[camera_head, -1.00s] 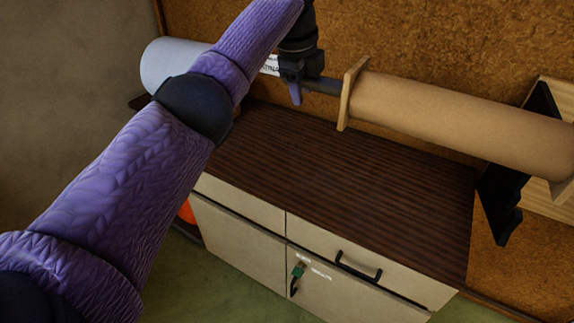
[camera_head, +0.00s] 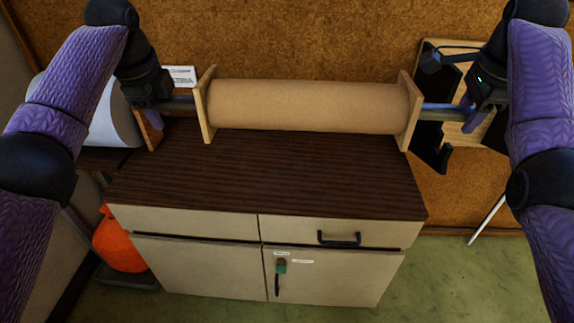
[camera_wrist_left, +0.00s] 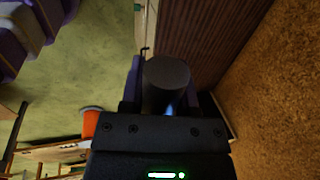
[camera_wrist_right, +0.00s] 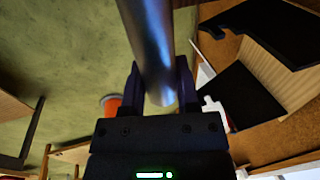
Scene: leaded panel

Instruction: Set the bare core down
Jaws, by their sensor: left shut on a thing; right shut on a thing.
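The bare core (camera_head: 310,105) is a long brown cardboard-coloured roll with a square wooden plate at each end. A grey metal bar sticks out past both plates. My left gripper (camera_head: 160,104) is shut on the bar's left end (camera_head: 182,104), which also shows end-on in the left wrist view (camera_wrist_left: 167,82). My right gripper (camera_head: 474,110) is shut on the bar's right end (camera_head: 440,112), seen as a shiny rod in the right wrist view (camera_wrist_right: 148,45). The core looks about level over the back of the dark wooden cabinet top (camera_head: 260,180). Whether its plates touch the top is unclear.
A white roll (camera_head: 112,118) is at the left, beside a small wooden piece. A black notched bracket (camera_head: 432,150) on a pale board is at the right. An orange rounded object (camera_head: 118,245) stands left of the cabinet. The front cabinet top is clear.

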